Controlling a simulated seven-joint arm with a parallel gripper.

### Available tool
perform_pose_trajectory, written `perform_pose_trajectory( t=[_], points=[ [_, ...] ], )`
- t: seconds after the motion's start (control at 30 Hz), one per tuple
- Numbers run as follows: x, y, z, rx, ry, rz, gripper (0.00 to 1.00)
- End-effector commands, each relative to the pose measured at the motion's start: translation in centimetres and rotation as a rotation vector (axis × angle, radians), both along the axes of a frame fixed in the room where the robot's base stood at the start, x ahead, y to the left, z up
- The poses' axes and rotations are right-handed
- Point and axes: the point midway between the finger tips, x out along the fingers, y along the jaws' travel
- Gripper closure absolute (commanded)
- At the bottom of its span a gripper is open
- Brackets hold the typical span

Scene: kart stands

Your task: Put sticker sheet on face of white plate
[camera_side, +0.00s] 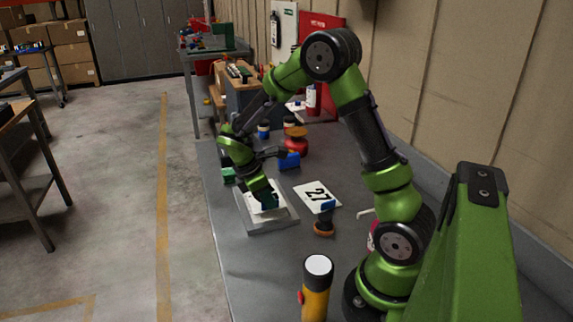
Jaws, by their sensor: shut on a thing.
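A white plate (250,206) lies on a pale grey slab (272,225) near the left edge of the bench. My gripper (268,203) points down over it, low and close to its surface. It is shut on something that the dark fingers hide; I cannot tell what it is. I cannot tell whether the held thing touches the plate. A white sheet marked "27" (312,191) lies flat on the bench, right of the slab and apart from my gripper. I cannot tell whether this is the sticker sheet.
A blue-handled tool with a brown base (324,228) stands by the "27" sheet. A yellow flashlight (317,288) stands in front. A blue block (289,161), a red-orange item (297,143) and a green block (228,174) sit behind. The bench in front of the slab is clear.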

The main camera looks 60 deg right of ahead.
Motion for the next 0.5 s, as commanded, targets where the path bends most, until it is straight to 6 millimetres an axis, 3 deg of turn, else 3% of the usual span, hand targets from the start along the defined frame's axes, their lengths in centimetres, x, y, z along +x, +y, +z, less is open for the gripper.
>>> perform_pose_trajectory(
  t=[0.2,0.5],
  points=[
    [-0.1,0.0,-2.6,0.001,0.004,-0.002,1.00],
    [-0.1,0.1,-2.8,0.000,0.002,-0.002,1.00]
  ],
)
